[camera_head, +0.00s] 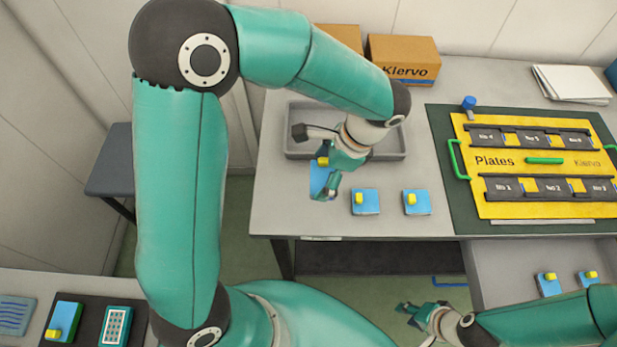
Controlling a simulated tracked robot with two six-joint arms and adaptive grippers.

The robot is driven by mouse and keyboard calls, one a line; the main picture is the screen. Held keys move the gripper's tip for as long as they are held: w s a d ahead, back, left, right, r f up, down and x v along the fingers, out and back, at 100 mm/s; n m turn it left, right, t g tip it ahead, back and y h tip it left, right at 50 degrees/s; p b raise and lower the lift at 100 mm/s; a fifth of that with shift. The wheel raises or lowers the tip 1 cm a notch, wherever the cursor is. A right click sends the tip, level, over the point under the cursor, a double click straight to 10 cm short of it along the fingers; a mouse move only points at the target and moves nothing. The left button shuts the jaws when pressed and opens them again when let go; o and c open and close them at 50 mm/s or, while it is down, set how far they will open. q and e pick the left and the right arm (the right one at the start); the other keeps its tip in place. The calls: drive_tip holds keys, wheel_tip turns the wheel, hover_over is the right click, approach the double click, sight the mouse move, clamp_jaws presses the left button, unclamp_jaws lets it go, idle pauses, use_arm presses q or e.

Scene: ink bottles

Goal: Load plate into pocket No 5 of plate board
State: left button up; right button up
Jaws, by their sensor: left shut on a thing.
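My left gripper (328,190) is shut on a blue plate with a yellow knob (317,177). It holds the plate tilted near the front edge of the grey tray, and the fingers cover part of it. The yellow plate board (505,212) lies on a dark green mat at the right of the table. Pocket No 5 (533,139) is in the middle of its back row; its dark label shows and no blue plate is in it. My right gripper (412,311) is low in front of the table, away from the board; its fingers are too small to judge.
Two more blue plates (365,202) (416,203) lie on the table between tray and board. Two others (548,285) (589,279) lie in the open drawer (490,270). The grey tray (395,150), cardboard boxes (402,60) and a blue-capped post (468,103) stand further back.

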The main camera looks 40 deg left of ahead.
use_arm(q)
drive_tip(key=shift+f, duration=3.8)
drive_tip(key=o, duration=0.7)
drive_tip(key=shift+f, duration=0.15)
drive_tip(key=shift+o, duration=0.7)
